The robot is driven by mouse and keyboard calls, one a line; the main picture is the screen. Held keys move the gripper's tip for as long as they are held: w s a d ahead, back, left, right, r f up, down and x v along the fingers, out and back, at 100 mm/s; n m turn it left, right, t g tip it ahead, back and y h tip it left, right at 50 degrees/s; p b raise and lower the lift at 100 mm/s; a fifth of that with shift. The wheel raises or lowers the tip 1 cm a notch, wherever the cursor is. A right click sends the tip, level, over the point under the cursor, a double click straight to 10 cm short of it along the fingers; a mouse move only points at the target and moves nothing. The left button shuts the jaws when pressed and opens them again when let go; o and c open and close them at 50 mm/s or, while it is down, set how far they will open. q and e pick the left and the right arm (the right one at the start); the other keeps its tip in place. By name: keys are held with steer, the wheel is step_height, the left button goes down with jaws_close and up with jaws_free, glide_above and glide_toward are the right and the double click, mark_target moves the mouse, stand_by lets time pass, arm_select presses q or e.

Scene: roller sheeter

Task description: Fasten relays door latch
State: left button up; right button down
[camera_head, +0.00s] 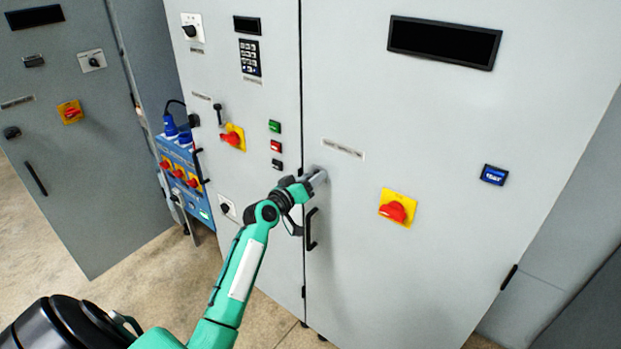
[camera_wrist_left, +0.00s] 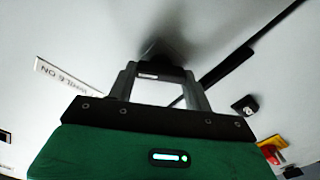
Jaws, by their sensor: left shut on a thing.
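My left gripper (camera_head: 318,178) reaches the light grey right-hand cabinet door (camera_head: 440,130), just right of the seam between the two doors. In the left wrist view, the gripper (camera_wrist_left: 160,72) has its fingertips against the door, closed around a small dark latch (camera_wrist_left: 163,47). Most of the latch is hidden by the fingers, and its turn angle cannot be told. In the head view the gripper covers the latch. My right gripper is in neither view.
A black door handle (camera_head: 311,229) is just below my left gripper. A red rotary switch on a yellow plate (camera_head: 397,207) is to its right. Green, red and black buttons (camera_head: 276,145) are on the left door. A blue socket box (camera_head: 183,172) sticks out at the left. The floor (camera_head: 130,280) is clear.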

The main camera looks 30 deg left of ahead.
arm_select(q)
steer(key=n+p, duration=0.2)
steer(key=n, duration=0.4)
steer(key=n+p, duration=0.1)
steer(key=n, duration=0.4)
steer(key=shift+a+f+n+p, duration=0.15)
steer(key=shift+f+n+p, duration=0.05)
steer(key=shift+n+p, duration=0.2)
stand_by(0.3)
steer(key=o, duration=1)
steer(key=shift+s, duration=0.1)
steer(key=shift+s+a+b, duration=0.2)
steer(key=shift+s+b, duration=0.45)
steer(key=shift+s, duration=1.6)
steer(key=shift+s+a+b, duration=0.15)
steer(key=shift+s+b, duration=0.55)
steer(key=shift+s, duration=1.6)
steer(key=shift+s+a+b, duration=0.2)
steer(key=shift+s+b, duration=0.45)
steer(key=shift+s, duration=1.6)
